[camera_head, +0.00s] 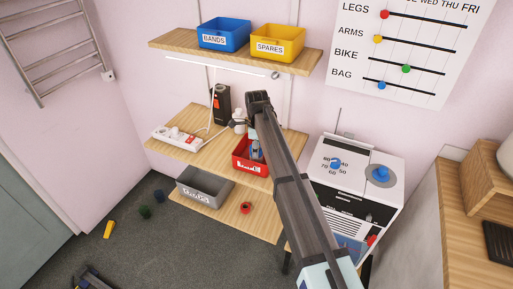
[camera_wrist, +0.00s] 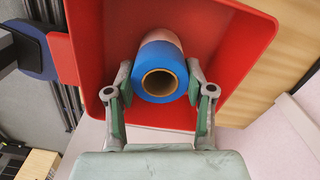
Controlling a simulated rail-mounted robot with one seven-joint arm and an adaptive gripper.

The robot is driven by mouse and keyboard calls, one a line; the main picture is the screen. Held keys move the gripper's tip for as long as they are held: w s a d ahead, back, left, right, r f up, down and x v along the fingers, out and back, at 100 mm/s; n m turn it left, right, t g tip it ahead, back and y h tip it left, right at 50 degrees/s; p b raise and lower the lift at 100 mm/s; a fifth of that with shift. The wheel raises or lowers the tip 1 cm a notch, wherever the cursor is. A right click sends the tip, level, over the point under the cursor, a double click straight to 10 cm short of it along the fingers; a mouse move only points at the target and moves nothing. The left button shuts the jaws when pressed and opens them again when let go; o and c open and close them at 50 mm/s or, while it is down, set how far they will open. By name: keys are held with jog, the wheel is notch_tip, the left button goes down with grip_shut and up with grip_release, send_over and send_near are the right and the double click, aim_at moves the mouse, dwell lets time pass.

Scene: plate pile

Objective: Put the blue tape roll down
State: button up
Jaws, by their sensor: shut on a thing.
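The blue tape roll (camera_wrist: 160,58) is between the two fingers of my gripper (camera_wrist: 160,80), with its open cardboard core facing the wrist camera. A pinkish part shows just behind the roll. My gripper is shut on the roll. The red bin (camera_head: 239,163) stands on the middle wooden shelf, and my gripper (camera_head: 256,150) points down into its opening. In the wrist view the red bin (camera_wrist: 235,60) surrounds the roll on several sides. Whether the roll touches the bin floor cannot be told.
A white power strip (camera_head: 178,138) and a black box (camera_head: 221,104) share the shelf. A grey bin (camera_head: 203,190) and a small red roll (camera_head: 245,208) are on the lower shelf. Blue (camera_head: 222,34) and yellow (camera_head: 277,42) bins stand above. A white appliance (camera_head: 355,180) is at the right.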

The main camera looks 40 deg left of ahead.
jog(key=o, duration=1.1)
jog(key=shift+o, duration=0.2)
notch_tip(320, 180, up, 13)
jog(key=b, duration=0.2)
jog(key=shift+f, duration=0.2)
